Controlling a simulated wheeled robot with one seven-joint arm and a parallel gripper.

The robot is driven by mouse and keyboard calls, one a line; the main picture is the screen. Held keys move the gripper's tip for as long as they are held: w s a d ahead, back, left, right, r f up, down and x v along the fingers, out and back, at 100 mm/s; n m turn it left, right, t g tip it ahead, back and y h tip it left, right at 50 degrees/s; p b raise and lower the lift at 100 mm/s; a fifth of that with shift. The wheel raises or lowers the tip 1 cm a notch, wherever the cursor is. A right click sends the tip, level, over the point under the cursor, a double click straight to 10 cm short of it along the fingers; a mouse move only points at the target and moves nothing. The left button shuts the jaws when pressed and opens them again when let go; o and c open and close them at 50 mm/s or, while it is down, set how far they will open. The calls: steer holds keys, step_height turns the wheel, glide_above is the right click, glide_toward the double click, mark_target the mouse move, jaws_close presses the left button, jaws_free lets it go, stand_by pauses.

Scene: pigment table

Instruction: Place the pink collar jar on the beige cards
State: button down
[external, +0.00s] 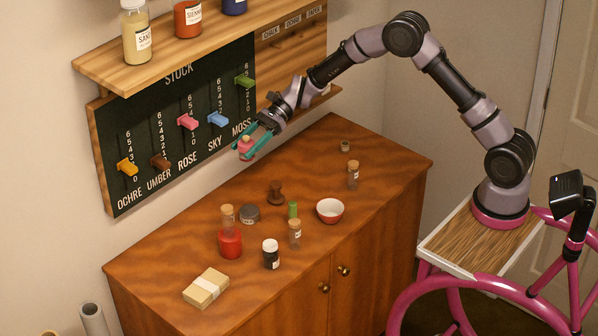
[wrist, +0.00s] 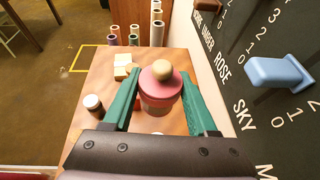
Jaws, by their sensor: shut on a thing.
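The pink collar jar (external: 245,144) is held between the teal fingers of my gripper (external: 250,148), up in the air in front of the stock board. In the wrist view the jar (wrist: 160,84) shows its pink collar and round tan knob between the two fingers (wrist: 158,98). The beige cards (external: 206,288), a banded bundle, lie at the front left of the cabinet top, well below and apart from the jar. They also show in the wrist view (wrist: 122,66), beyond the jar.
The stock board (external: 180,120) with coloured pegs stands close behind my gripper. A red jar with a cork-topped bottle (external: 230,243), a dark white-lidded jar (external: 271,254), a corked vial (external: 295,234) and a bowl (external: 330,211) stand on the cabinet top (external: 375,150).

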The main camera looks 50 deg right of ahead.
steer(key=s+a, duration=0.4)
steer(key=a, duration=1.1)
steer(key=n+g, duration=0.1)
glide_above(199, 293)
step_height(199, 293, down, 16)
steer(key=shift+f, duration=2.15)
steer(key=shift+c, duration=1)
jaws_free()
steer(key=shift+f, duration=0.15)
